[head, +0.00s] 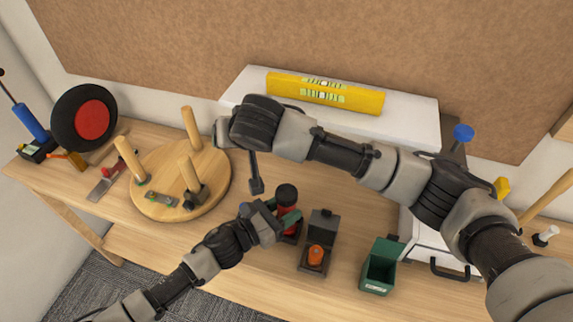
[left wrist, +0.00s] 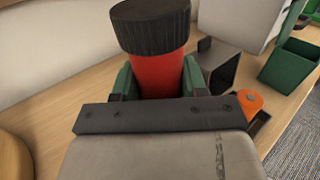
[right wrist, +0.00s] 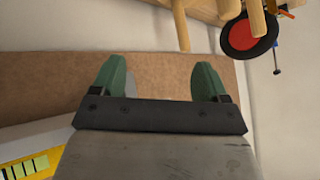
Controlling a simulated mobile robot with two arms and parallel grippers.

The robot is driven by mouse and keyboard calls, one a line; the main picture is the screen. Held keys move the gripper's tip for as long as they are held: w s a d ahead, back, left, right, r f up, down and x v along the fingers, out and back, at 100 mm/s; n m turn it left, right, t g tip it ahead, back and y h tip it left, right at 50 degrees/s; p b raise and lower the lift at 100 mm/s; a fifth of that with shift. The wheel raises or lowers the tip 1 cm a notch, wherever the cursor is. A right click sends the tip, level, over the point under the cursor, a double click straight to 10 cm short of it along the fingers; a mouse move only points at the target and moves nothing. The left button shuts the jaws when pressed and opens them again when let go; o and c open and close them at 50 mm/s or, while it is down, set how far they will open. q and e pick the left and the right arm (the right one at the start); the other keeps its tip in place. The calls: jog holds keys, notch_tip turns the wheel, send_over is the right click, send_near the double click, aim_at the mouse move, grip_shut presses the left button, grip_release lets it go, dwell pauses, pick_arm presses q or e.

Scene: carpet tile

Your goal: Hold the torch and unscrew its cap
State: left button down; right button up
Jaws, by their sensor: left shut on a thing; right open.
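The torch has a red body (head: 286,212) and a ribbed black cap (head: 286,193), and it stands upright near the middle of the bench in the head view. My left gripper (head: 278,209) is shut around the red body, below the cap. The left wrist view shows the red body (left wrist: 160,72) between the green fingers, with the black cap (left wrist: 150,25) on top. The torch's lower end is hidden there. My right gripper (right wrist: 160,78) is open and empty, away from the torch; its wrist is up and left of the torch in the head view.
A round wooden board with pegs (head: 215,165) is at left. An open grey box with an orange item (head: 316,255) and a green bin (head: 379,268) stand right of the torch. A yellow level (head: 350,97) lies on a white surface behind. My right arm crosses above the bench.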

jog(key=s+d+f+m+g+h, duration=0.2)
jog(key=d+m+g, duration=0.1)
jog(key=d+m, duration=0.2)
jog(key=m+g+h, duration=0.3)
jog(key=m+g, duration=0.1)
jog(key=m, duration=0.1)
send_over(287, 192)
jog(key=shift+f+m, duration=0.2)
jog(key=shift+m, duration=0.1)
notch_tip(287, 192, down, 7)
jog(key=shift+f, duration=0.2)
